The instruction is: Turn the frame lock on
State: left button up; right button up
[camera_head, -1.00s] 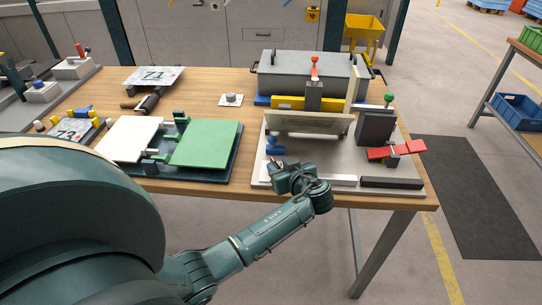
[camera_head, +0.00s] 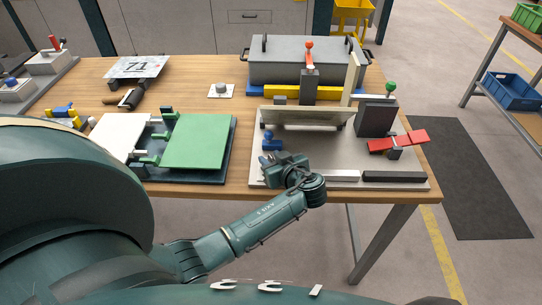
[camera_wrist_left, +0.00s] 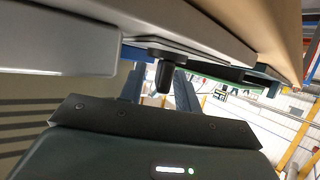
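The panel bender (camera_head: 340,176) stands at the right of the table on a grey base. It carries a pale upright plate (camera_head: 305,116), a blue knob (camera_head: 270,142) at its left, a red handle (camera_head: 398,141) and a green ball knob (camera_head: 389,87) at its right. I cannot tell which part is the frame lock. My left gripper (camera_head: 271,162) is at the bender's front left edge, just in front of the blue knob. In the left wrist view its two fingers (camera_wrist_left: 158,88) are apart, with a dark peg (camera_wrist_left: 164,77) showing between them; contact is unclear. My right gripper is out of view.
A green panel (camera_head: 200,141) and a white panel (camera_head: 118,136) lie on a dark fixture to the left. A lidded grey box (camera_head: 300,72) and a red ball-topped lever (camera_head: 309,45) stand behind the bender. A button plate (camera_head: 221,90) sits at mid-table.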

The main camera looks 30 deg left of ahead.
pick_arm(q)
jog(key=shift+c, duration=0.5)
grip_shut()
jog(key=shift+m+t, duration=0.3)
jog(key=shift+m+t+h+b, duration=0.3)
jog(key=shift+m+t+h, duration=0.5)
jog(key=shift+m+t, duration=0.1)
jog(key=m+t+h, duration=0.2)
jog(key=m+h, duration=0.1)
jog(key=shift+m+t, duration=0.3)
jog(key=m+t+h, duration=0.1)
jog(key=m+h, duration=0.2)
jog(key=m+t+h, duration=0.1)
jog(key=m+h, duration=0.1)
jog(key=h, duration=0.1)
jog(key=shift+w+d+r+m+p, duration=0.1)
jog(key=shift+w+d+m+p, duration=0.05)
jog(key=shift+m+p, duration=0.2)
jog(key=shift+h, duration=0.5)
